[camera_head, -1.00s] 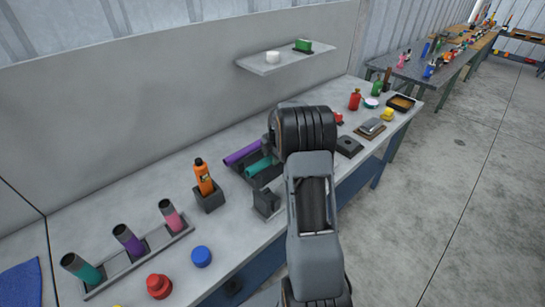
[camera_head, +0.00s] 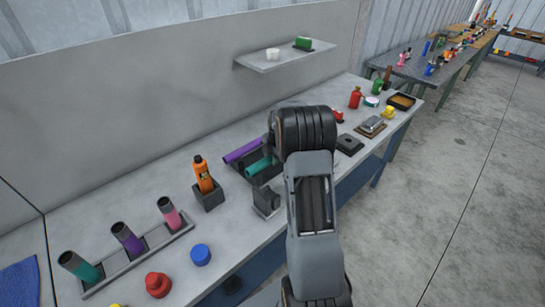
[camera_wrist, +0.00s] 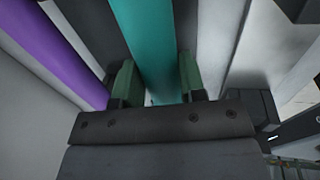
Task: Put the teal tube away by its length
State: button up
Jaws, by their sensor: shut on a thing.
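A teal tube (camera_head: 259,166) lies in a dark tray (camera_head: 270,181) beside a purple tube (camera_head: 243,151), partly hidden by my arm in the head view. In the wrist view the teal tube (camera_wrist: 148,45) runs between the two green-padded fingers of my gripper (camera_wrist: 158,85), which is shut on it. The purple tube (camera_wrist: 52,48) lies apart to its left there. In the head view my gripper is hidden behind my arm. A rack (camera_head: 140,260) at the front left holds upright teal, purple and pink tubes.
An orange bottle (camera_head: 202,176) stands in a dark holder left of the tray. A blue cap (camera_head: 200,254) and a red cap (camera_head: 158,284) lie near the bench's front edge. A dark block (camera_head: 266,201) stands in front of the tray. A wall shelf (camera_head: 285,57) is above.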

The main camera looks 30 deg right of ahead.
jog(key=o, duration=1)
jog(key=s+r, duration=0.1)
jog(key=r, duration=0.3)
jog(key=r+b, duration=0.1)
jog(key=r, duration=0.4)
jog(key=s+r, duration=0.1)
jog(key=r, duration=0.3)
jog(key=shift+s+d+r+b, duration=0.25)
jog(key=shift+s+r+b, duration=0.05)
jog(key=shift+s, duration=0.05)
jog(key=shift+s+a+m+t, duration=0.45)
jog(key=shift+s+a+m, duration=4.55)
jog(key=shift+s+a, duration=0.5)
jog(key=shift+s+a+m+t, duration=0.45)
jog(key=shift+s+a+m, duration=4.55)
jog(key=shift+s+a, duration=0.4)
